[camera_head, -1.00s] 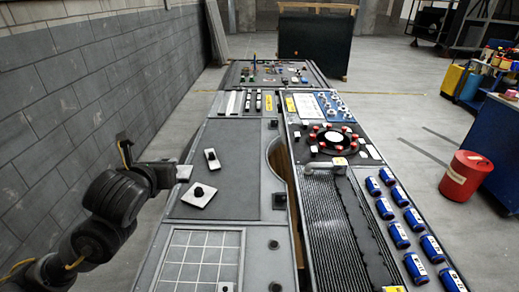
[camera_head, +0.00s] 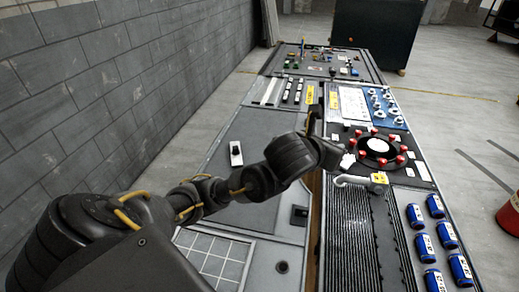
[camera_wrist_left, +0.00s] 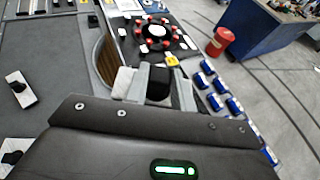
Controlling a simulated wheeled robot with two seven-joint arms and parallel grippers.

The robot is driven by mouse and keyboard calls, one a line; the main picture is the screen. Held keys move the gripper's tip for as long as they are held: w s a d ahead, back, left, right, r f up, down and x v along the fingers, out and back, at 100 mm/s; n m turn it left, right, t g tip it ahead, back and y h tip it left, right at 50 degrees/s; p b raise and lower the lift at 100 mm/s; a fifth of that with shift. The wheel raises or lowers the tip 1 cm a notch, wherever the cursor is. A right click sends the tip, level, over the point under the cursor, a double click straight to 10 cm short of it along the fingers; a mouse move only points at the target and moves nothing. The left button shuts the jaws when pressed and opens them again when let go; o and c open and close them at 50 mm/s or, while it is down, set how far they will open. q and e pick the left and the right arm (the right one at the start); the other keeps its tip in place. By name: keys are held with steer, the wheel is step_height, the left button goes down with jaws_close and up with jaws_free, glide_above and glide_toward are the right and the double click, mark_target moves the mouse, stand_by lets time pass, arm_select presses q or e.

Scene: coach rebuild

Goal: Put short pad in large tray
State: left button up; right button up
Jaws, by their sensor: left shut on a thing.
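My left gripper (camera_wrist_left: 160,84) is shut on a white pad (camera_wrist_left: 122,82) with a black knob, and the knob sits between the fingers. In the head view the left gripper (camera_head: 330,152) is over the right half of the bench, near the red-knobbed ring, and the held pad (camera_head: 347,160) shows only as a small white patch. Another white pad with a black knob (camera_head: 235,153) lies on the dark panel (camera_head: 213,165). A further pad (camera_wrist_left: 14,152) lies near it in the wrist view, but my arm hides it in the head view. I cannot tell which area is the large tray.
A dark ring with red knobs (camera_head: 379,147) and a ribbed black strip (camera_head: 350,235) lie on the right half. A grid-marked panel (camera_head: 215,258) is at the near left. A red bin (camera_wrist_left: 220,42) stands on the floor.

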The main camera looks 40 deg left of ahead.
arm_select(q)
steer(key=s+a+f+n+y+b, duration=0.1)
steer(key=s+a+f, duration=0.45)
steer(key=f, duration=0.35)
steer(key=s+a+f+y+b, duration=0.1)
steer(key=s+a+f, duration=0.4)
steer(key=s+f, duration=0.3)
steer(key=w+a+f+b, duration=0.6)
steer(key=w+f+b, duration=0.1)
steer(key=w+a+f+b, duration=0.3)
steer(key=b, duration=0.1)
steer(key=shift+w+f, duration=0.25)
steer(key=shift+w, duration=0.15)
steer(key=f, duration=0.1)
steer(key=f+b, duration=0.2)
steer(key=f, duration=0.1)
steer(key=shift+w+a, duration=0.25)
steer(key=shift+w, duration=0.05)
steer(key=shift+f, duration=0.1)
steer(key=shift+f+b, duration=0.1)
steer(key=shift+b, duration=0.35)
steer(key=o, duration=1)
